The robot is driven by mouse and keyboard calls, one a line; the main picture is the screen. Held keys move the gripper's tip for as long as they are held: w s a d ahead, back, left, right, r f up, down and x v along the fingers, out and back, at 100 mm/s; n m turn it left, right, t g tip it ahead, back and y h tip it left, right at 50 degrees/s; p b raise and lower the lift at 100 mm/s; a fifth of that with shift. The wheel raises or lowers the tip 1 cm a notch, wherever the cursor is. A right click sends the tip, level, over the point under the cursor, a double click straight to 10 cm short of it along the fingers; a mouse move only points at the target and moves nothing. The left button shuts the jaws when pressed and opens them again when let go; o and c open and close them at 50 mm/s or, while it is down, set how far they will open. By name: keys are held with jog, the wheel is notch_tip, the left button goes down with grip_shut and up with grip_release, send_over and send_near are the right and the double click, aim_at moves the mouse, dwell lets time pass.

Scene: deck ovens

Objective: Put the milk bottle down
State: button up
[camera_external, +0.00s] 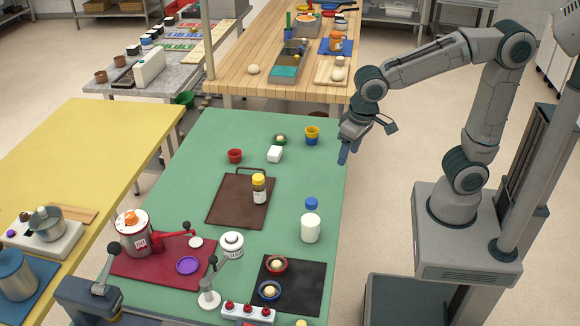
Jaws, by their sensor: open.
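The milk bottle (311,226), white with a blue cap, stands upright on the green table (205,150), near its right edge. My gripper (345,155) is open and empty. It hangs at the table's right edge, farther back than the bottle and well apart from it. The gap between the fingertips is hard to make out at this size.
A brown board (226,212) with a yellow-capped bottle (259,188) lies left of the milk bottle. A black mat (309,286) with small bowls lies in front.

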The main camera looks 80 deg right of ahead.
jog(key=s+d+f+n+t, duration=0.1)
jog(key=s+d+n, duration=0.4)
jog(key=s, duration=0.6)
jog(key=shift+d+f+y, duration=0.3)
jog(key=shift+d+f, duration=0.2)
jog(key=shift+f, duration=0.15)
